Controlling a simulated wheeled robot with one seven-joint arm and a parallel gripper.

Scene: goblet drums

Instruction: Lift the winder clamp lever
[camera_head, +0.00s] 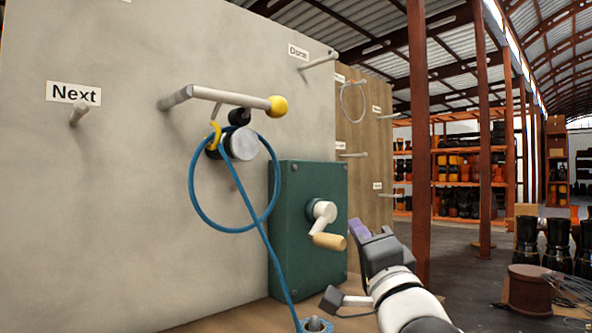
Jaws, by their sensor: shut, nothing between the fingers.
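The winder looks like a green box (284,225) on the wall, with a white crank (322,212) and a wooden handle (329,241). Up and left of it, a grey round fitting (243,146) carries a black knob (239,117) and a yellow hook (214,134). A blue cord (191,190) loops there and runs down. I cannot tell for sure which part is the clamp lever. My gripper (358,229) is shut and empty, just right of the wooden handle, seemingly apart from it.
A grey rod (215,95) with a yellow ball end (277,106) juts out above the fitting. More pegs stick out by the "Next" label (74,93) and "Done" label (298,51). A cord loop (353,103) hangs farther back. Red posts (420,150) and dark drums stand right.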

